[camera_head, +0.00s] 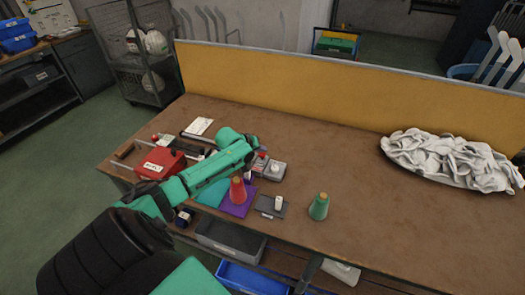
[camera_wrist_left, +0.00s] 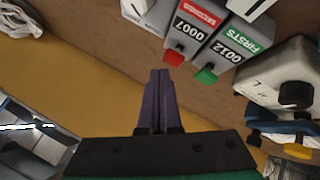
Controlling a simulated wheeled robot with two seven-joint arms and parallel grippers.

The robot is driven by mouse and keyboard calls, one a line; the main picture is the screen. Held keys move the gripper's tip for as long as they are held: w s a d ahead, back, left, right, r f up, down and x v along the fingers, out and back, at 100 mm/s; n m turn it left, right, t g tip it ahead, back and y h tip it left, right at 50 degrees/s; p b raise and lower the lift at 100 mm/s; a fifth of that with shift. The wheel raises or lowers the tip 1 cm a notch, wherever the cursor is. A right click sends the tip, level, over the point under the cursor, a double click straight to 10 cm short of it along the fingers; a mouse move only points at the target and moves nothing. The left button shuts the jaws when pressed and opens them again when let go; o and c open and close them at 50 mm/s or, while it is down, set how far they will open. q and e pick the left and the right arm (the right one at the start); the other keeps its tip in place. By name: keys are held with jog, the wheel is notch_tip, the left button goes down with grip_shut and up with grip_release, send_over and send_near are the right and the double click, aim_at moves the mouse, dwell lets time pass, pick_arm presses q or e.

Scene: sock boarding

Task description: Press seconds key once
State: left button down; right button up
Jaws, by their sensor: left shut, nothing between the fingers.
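The counter labelled SECONDS (camera_wrist_left: 192,27) has a red face, reads 0007, and has a red key (camera_wrist_left: 174,58) at its near end. Beside it the green FIRSTS counter (camera_wrist_left: 232,46) reads 0012 and has a green key (camera_wrist_left: 206,76). My left gripper (camera_wrist_left: 160,74) is shut and empty, its fingertips close to the red key in the left wrist view. I cannot tell whether they touch it. In the head view my left gripper (camera_head: 254,143) is over the table by the counters, which my arm partly hides. My right gripper is not in view.
A red cone (camera_head: 238,191) stands on a purple mat, and a green cone (camera_head: 318,207) stands to its right. A red box (camera_head: 161,163) is left of my arm. A pile of white socks (camera_head: 448,160) lies at the right. The table's middle is clear.

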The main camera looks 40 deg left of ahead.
aim_at(261, 156)
pick_arm(q)
jog(key=shift+f, duration=0.35)
jog(key=shift+f+b, duration=0.4)
jog(key=shift+f, duration=0.3)
dwell(0.5)
jog(key=shift+r, duration=0.1)
jog(key=shift+r+p, duration=1.05)
jog(key=shift+p, duration=0.2)
notch_tip(261, 156, up, 5)
jog(key=p, duration=0.5)
dwell(0.3)
